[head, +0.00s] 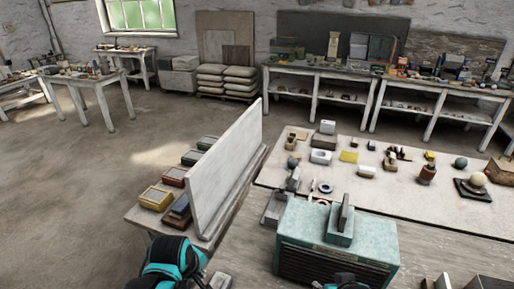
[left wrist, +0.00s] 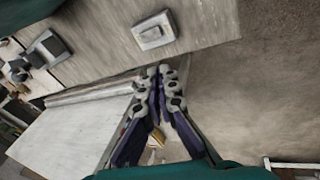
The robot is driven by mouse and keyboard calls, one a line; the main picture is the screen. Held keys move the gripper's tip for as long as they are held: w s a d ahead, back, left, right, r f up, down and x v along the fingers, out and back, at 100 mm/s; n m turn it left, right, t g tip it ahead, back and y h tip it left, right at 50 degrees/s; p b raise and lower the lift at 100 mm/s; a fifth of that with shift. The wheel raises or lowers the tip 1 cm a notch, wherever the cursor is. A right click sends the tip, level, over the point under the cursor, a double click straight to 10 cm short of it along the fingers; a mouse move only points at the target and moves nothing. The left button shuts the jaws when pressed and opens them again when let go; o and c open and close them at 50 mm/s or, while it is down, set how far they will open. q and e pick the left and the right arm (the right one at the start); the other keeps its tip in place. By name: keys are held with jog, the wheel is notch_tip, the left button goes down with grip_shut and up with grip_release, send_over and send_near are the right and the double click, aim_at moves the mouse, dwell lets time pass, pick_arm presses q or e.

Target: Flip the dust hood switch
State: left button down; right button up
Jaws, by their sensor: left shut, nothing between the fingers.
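A pale box with a small raised piece on its face, which looks like the dust hood switch (left wrist: 153,31), lies on a wooden surface in the left wrist view. What looks like the same pale box (head: 220,281) shows at the bottom edge of the head view, partly cut off. My left gripper (left wrist: 161,73) is shut and empty, its tips a little below the switch in the picture with a gap between. In the head view my left arm's teal and black end is just left of the box. The switch's position is too small to tell. My right gripper is not clearly visible.
A teal vented machine (head: 335,248) stands right of the switch. An upright pale panel (head: 230,170) stands beyond my left arm, with several coloured boxes along its left side. A long table (head: 405,203) carries plaster spheres and small items. The floor at left is open.

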pick_arm(q)
jog(key=s+m+t+b, duration=0.1)
jog(key=m, duration=0.3)
jog(key=s+a+m+t+b, duration=0.1)
jog(key=s+m, duration=0.1)
jog(key=m, duration=0.1)
jog(key=s+m+t+b, duration=0.1)
jog(key=s+m, duration=0.1)
jog(key=m, duration=0.2)
jog(key=shift+s+a+f+m+b, duration=0.2)
jog(key=shift+a+f+m+b, duration=0.1)
jog(key=shift+a+f+b, duration=0.1)
pick_arm(e)
notch_tip(320, 180, down, 4)
jog(key=shift+f, duration=0.25)
pick_arm(q)
jog(key=shift+r, duration=0.1)
